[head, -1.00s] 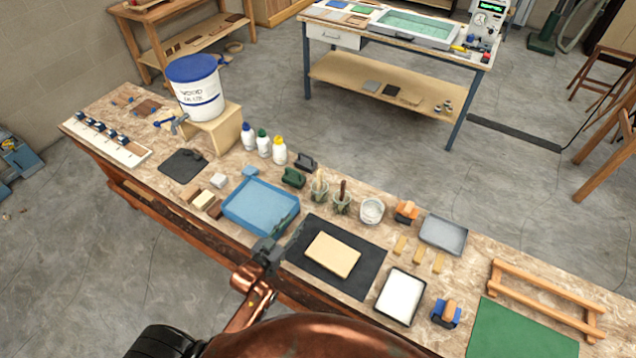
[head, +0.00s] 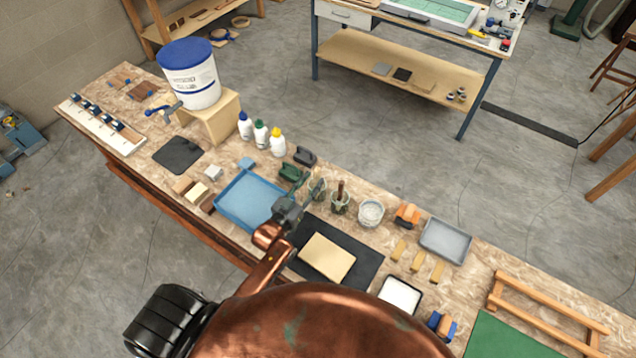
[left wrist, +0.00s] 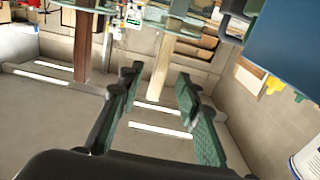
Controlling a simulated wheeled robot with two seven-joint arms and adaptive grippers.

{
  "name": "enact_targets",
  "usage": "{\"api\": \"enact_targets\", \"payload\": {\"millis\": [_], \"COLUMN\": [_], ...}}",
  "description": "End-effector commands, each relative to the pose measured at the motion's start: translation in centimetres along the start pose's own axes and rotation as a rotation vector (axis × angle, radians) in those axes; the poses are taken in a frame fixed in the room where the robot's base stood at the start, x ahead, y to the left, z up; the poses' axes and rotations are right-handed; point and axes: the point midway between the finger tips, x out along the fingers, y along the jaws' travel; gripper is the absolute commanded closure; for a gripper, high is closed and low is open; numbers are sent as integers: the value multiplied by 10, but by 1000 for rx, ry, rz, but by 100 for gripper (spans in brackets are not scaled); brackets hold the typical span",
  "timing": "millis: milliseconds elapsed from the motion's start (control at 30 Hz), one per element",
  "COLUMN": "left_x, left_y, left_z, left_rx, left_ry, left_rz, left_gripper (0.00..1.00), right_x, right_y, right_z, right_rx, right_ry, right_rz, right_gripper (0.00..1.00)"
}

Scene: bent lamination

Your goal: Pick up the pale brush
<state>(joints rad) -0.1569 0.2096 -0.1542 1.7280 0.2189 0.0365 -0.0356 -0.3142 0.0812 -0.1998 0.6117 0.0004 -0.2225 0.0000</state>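The pale brush (head: 317,176) stands in a glass jar (head: 318,192) on the workbench, partly covered by my left gripper in the head view. In the left wrist view its pale wooden handle (left wrist: 161,66) shows between and beyond the fingertips. My left gripper (head: 308,193) is open, its fingers pointing at the brush; its green-padded fingers (left wrist: 158,82) are spread apart in the wrist view with nothing clamped. A dark-handled brush (head: 340,190) stands in the neighbouring jar (head: 340,206) and also shows as a brown handle (left wrist: 83,42). My right gripper is not in view.
A blue tray (head: 236,213) lies left of the gripper. A black mat (head: 365,258) with a pale board (head: 327,257) lies nearer. A white tub (head: 371,212) stands right of the jars.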

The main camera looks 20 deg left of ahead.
Motion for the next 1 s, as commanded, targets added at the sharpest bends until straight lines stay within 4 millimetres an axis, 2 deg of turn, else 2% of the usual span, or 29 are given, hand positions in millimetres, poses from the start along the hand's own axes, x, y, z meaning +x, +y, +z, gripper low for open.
{"api": "enact_targets", "payload": {"millis": [33,200,400,500,1000], "left_x": [10,31,37,37,37], "left_y": [1,1,2,3,3], "left_z": [-4,-3,-1,-1,-2], "left_rx": [0,-1,0,0,0], "left_ry": [3,2,0,0,1], "left_rz": [1,2,3,4,5], "left_gripper": [68,68,68,68,100], "right_x": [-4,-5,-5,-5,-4], "right_y": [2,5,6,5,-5], "right_z": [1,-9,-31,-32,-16], "right_rx": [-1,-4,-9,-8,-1], "right_ry": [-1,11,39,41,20], "right_rz": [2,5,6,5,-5], "right_gripper": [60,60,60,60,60]}}
